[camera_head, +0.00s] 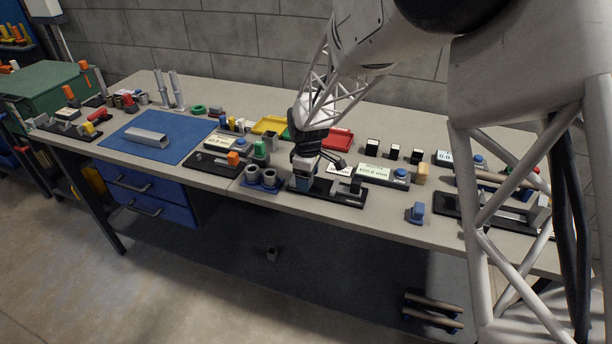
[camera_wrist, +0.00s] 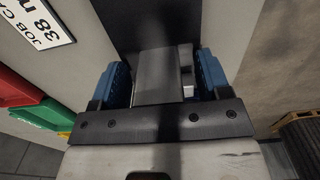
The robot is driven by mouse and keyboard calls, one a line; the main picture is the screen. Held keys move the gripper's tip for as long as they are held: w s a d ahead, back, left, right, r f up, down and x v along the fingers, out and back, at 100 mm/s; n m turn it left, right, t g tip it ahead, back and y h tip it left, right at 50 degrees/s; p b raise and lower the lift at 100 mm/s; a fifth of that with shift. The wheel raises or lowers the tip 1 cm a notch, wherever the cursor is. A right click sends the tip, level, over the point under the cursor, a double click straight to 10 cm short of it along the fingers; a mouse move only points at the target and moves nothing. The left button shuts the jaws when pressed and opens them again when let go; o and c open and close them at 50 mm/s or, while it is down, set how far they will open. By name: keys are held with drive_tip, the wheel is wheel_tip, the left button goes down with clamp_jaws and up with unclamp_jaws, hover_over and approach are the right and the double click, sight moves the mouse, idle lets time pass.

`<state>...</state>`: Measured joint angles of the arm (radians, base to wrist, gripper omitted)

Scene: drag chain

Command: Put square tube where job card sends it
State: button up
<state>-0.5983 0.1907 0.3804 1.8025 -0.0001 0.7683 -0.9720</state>
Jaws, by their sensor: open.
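My gripper (camera_head: 303,183) is low over a black fixture (camera_head: 325,188) near the bench's front edge. In the wrist view my gripper (camera_wrist: 164,72) is open, its blue fingers on either side of a grey square-sided piece (camera_wrist: 160,75). This looks like the square tube; a gap shows at its right, and I cannot tell whether it touches the left finger. In the head view the gripper hides it. The white job card (camera_wrist: 36,22) shows at upper left of the wrist view, partly cut off, reading "JOB CA" and "38 m". It lies behind the fixture in the head view (camera_head: 341,168).
Yellow (camera_head: 270,125) and red (camera_head: 338,138) trays lie behind. A blue mat (camera_head: 190,133) bears a grey bar (camera_head: 147,137). A small grey piece (camera_head: 271,254) lies below the bench.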

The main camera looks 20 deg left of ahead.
idle(0.4)
drive_tip(key=c, duration=1.3)
drive_tip(key=shift+r, duration=0.1)
drive_tip(key=shift+r, duration=0.65)
wheel_tip(320, 180, up, 2)
drive_tip(key=shift+r, duration=0.1)
drive_tip(key=s+d, duration=0.3)
drive_tip(key=s, duration=0.1)
drive_tip(key=s+d+r, duration=0.1)
drive_tip(key=s+d, duration=0.2)
drive_tip(key=s, duration=0.2)
drive_tip(key=s+d, duration=0.2)
drive_tip(key=s, duration=0.2)
drive_tip(key=shift+s+d+r, duration=0.15)
drive_tip(key=shift+d+r, duration=0.05)
drive_tip(key=shift+d, duration=0.2)
